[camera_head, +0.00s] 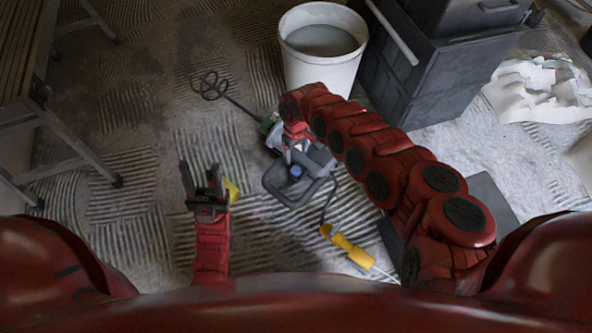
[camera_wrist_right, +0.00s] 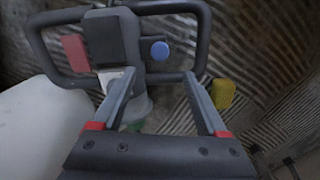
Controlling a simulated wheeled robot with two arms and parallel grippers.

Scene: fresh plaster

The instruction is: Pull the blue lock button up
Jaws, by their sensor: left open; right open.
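The blue lock button (camera_head: 296,171) is a small round knob on a dark grey power mixer (camera_head: 285,190) with a looped handle frame, lying on the floor. In the right wrist view the blue button (camera_wrist_right: 159,50) sits beside the black block of the mixer's handle (camera_wrist_right: 107,37), across from a red part. My right gripper (camera_wrist_right: 158,75) is open, and the button shows between and beyond its fingertips, apart from them. In the head view my right gripper (camera_head: 296,150) is over the mixer, partly hidden by its arm. My left gripper (camera_head: 200,172) is open and empty, left of the mixer.
A white bucket (camera_head: 345,70) stands behind the mixer, beside a dark cabinet (camera_head: 430,80). A yellow-handled tool (camera_head: 345,248) lies front right. A yellow object (camera_head: 233,190) is beside my left gripper. A bench (camera_head: 30,60) stands left; crumpled white sheeting (camera_head: 540,90) lies right.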

